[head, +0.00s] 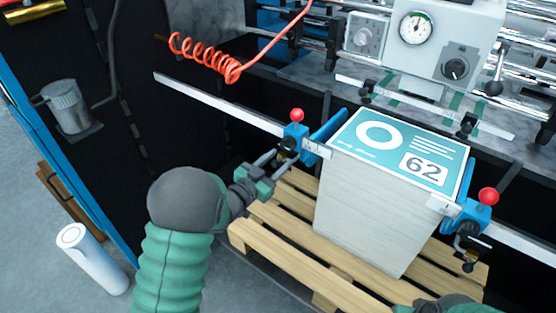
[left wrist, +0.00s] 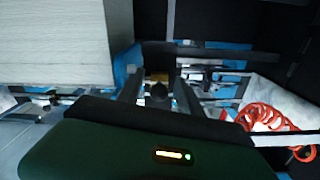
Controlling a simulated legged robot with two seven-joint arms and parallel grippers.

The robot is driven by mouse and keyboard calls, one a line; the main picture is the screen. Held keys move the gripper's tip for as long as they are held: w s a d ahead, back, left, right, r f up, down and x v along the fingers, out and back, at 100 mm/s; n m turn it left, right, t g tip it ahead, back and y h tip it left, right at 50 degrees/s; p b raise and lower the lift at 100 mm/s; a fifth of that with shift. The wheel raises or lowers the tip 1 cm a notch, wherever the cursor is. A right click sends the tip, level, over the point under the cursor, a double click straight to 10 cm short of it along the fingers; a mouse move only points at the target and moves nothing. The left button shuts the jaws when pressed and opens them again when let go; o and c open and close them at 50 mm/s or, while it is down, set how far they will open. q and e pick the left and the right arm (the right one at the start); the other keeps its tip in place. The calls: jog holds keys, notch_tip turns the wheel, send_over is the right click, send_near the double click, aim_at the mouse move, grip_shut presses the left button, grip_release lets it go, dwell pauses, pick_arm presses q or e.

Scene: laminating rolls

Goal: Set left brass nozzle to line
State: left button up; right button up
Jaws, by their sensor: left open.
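My left gripper (head: 277,157) is open beside the left blue slider (head: 297,132) with a red ball knob, at the left edge of the stack. In the left wrist view its two fingers (left wrist: 158,90) stand apart, with a dark round knob (left wrist: 159,92) between them; I cannot tell if they touch it. A small brass-coloured part (left wrist: 157,75), perhaps the left nozzle, shows just beyond that knob. In the head view the nozzle is not clear behind the fingers. The line is too small to make out. My right gripper is not in view; only part of that green arm shows at the bottom.
A tall stack of printed sheets (head: 365,205) stands on a wooden pallet (head: 290,253). A second blue slider (head: 475,215) with a red knob is at its right. A metal rail (head: 215,102) and red coiled hose (head: 205,55) lie behind. A white roll (head: 95,258) is at lower left.

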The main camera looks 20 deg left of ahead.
pick_arm(q)
jog(key=shift+w, duration=0.1)
grip_shut()
dwell(1.4)
